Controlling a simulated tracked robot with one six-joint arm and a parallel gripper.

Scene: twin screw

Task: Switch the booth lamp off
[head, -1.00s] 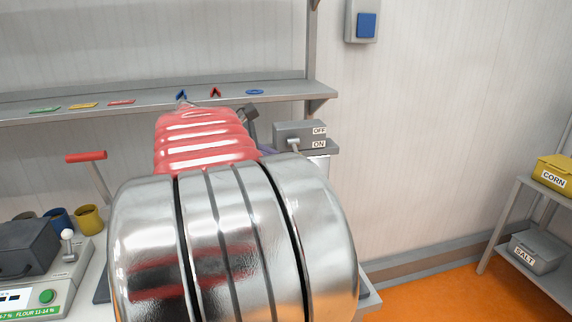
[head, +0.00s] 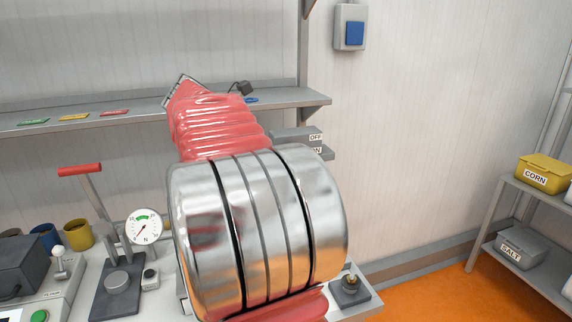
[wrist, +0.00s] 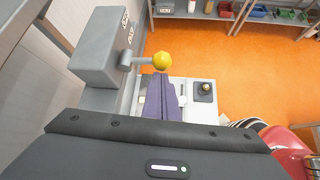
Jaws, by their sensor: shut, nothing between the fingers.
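The grey switch box (head: 295,135) with OFF and ON labels is on the back wall, just right of my arm in the head view. OFF is the upper label; my arm partly covers the box and hides its lever there. In the wrist view the box (wrist: 98,48) is at upper left, and its lever ends in a yellow ball knob (wrist: 162,61). My gripper (wrist: 160,78) is shut and empty, its purple fingers pointing at the knob. The tips are just below the knob in the picture; I cannot tell whether they touch. The lever's setting is unclear.
A blue wall button (head: 354,34) is at upper right. A shelf (head: 60,126) runs along the back wall. A red-handled lever (head: 80,170) and a round gauge (head: 143,227) stand on the bench at left. The orange floor at right is clear before a rack (head: 510,183).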

